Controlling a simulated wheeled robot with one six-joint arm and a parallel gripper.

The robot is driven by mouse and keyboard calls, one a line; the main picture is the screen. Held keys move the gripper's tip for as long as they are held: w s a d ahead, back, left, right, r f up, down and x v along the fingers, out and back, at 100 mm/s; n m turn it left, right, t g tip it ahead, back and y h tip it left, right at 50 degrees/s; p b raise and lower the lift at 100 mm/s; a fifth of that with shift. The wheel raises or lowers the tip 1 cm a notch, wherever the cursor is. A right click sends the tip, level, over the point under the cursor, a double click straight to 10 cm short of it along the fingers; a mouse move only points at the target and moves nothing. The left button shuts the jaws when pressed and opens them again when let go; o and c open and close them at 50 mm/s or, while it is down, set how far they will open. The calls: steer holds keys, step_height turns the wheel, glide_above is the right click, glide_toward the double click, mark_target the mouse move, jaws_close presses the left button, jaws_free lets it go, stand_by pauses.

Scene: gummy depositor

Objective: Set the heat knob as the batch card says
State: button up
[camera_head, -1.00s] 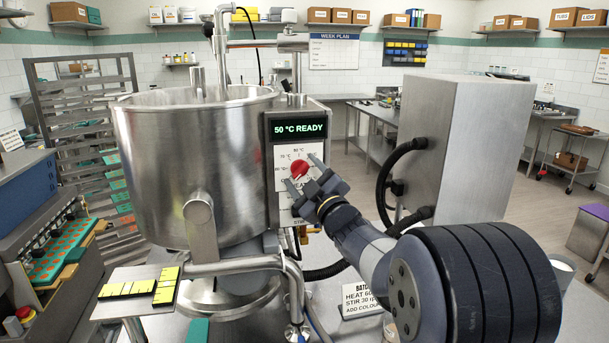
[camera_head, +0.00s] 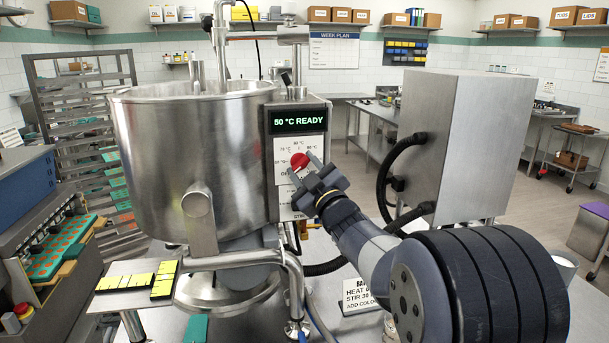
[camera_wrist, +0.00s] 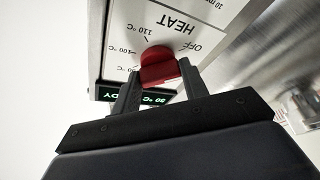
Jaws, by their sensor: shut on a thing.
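The red heat knob (camera_head: 299,160) is on the white dial panel of the steel cooker. In the wrist view the knob (camera_wrist: 160,68) sits between my two fingers, with OFF, HEAT, 110 °C and 100 °C marked around it. My gripper (camera_head: 302,164) is shut on the knob, one finger on each side; it also shows in the wrist view (camera_wrist: 161,80). I cannot tell which mark the knob points to. The display (camera_head: 299,121) reads 50 °C READY. The batch card (camera_head: 358,295) stands below my arm, its heat and stir lines partly covered.
The steel kettle (camera_head: 190,165) stands left of the panel. A tall steel cabinet (camera_head: 465,145) with black hoses is to the right.

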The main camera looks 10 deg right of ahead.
steer(key=m+h+b, duration=0.1)
steer(key=m+b, duration=0.1)
steer(key=m+t+h+b, duration=0.1)
steer(key=m+b, duration=0.1)
steer(key=b, duration=0.1)
steer(key=f+m+h+b, duration=0.1)
steer(key=m+b, duration=0.1)
steer(key=shift+a+m+t+b, duration=0.2)
steer(key=shift+m+t+b, duration=0.1)
steer(key=shift+m+b, duration=0.1)
steer(key=m+h+b, duration=0.1)
steer(key=m+b, duration=0.1)
steer(key=m+h+b, duration=0.1)
steer(key=m, duration=0.1)
steer(key=shift+r+b, duration=0.3)
steer(key=shift+b, duration=0.05)
steer(key=shift+r+m+h, duration=0.1)
steer(key=shift+m+h, duration=0.2)
steer(key=o, duration=1)
steer(key=b+v, duration=0.3)
steer(key=v, duration=0.7)
steer(key=shift+s+f, duration=0.25)
steer(key=shift+s, duration=0.1)
